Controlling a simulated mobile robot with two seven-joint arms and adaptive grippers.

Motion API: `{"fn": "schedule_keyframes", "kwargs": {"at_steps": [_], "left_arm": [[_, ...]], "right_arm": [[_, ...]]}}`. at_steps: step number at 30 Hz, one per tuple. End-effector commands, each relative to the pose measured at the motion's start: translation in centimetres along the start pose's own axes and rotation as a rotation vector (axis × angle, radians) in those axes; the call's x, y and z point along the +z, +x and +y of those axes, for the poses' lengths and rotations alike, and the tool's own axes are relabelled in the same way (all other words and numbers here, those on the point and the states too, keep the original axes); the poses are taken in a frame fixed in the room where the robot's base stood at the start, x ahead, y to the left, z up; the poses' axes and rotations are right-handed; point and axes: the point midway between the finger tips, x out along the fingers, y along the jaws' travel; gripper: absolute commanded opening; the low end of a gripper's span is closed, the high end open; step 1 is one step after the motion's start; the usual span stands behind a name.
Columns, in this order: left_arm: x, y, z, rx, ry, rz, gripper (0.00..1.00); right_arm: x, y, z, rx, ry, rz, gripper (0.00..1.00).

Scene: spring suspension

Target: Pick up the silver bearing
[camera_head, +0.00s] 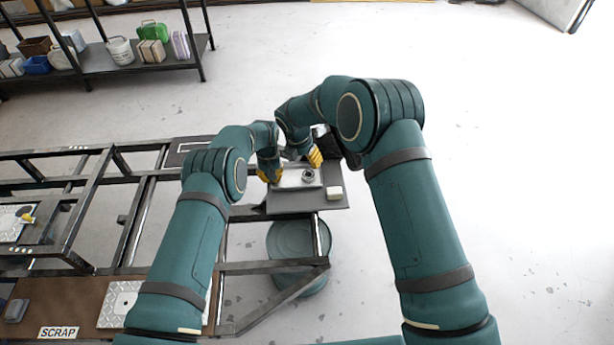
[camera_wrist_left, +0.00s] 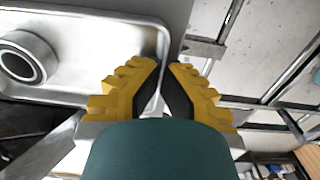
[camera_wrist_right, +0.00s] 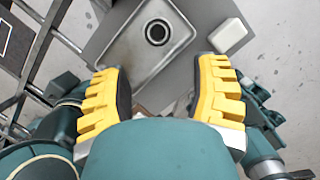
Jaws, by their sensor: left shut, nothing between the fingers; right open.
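The silver bearing (camera_head: 308,176) is a thick ring lying in a shallow metal tray (camera_head: 285,182) on a grey plate. In the left wrist view the bearing (camera_wrist_left: 46,56) is at the left, with a dark inner band. In the right wrist view the bearing (camera_wrist_right: 157,42) is near the top, between and beyond the fingertips. My left gripper (camera_head: 269,175) is shut and empty by the tray's left end; in its wrist view the fingertips (camera_wrist_left: 166,66) are near the tray's edge. My right gripper (camera_head: 315,158) is open, just behind the bearing and apart from it; its fingertips (camera_wrist_right: 160,68) are wide apart.
A white block (camera_head: 334,193) sits on the grey plate (camera_head: 300,203) right of the tray. A round blue-grey drum (camera_head: 290,243) stands below the plate. Dark metal frame rails run to the left, with a SCRAP label (camera_head: 58,332) at lower left. The floor at right is clear.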

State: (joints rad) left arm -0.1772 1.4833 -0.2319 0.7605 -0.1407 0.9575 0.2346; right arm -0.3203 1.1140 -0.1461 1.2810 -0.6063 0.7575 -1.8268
Motion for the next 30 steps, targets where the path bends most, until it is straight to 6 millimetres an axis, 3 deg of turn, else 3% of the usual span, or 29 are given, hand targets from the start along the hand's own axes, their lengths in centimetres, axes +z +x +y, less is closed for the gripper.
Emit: {"fn": "schedule_keyframes", "kwargs": {"at_steps": [4, 12, 20, 30], "left_arm": [[0.1, 0.2, 0.0, 0.0, 0.0, -0.003, 0.0], [0.1, 0.2, 0.0, 0.0, 0.0, -0.003, 0.0], [0.1, 0.2, 0.0, 0.0, 0.0, -0.004, 0.0], [0.1, 0.2, 0.0, 0.0, 0.0, -0.004, 0.0]], "right_arm": [[-0.3, 1.1, 0.0, 0.006, -0.058, -0.012, 0.61], [-0.2, 5.4, 0.1, 0.007, -0.055, -0.012, 0.61], [-0.2, 7.3, 0.1, 0.006, -0.055, -0.012, 0.61], [0.1, 11.5, 0.3, 0.007, -0.053, -0.013, 0.61]]}}
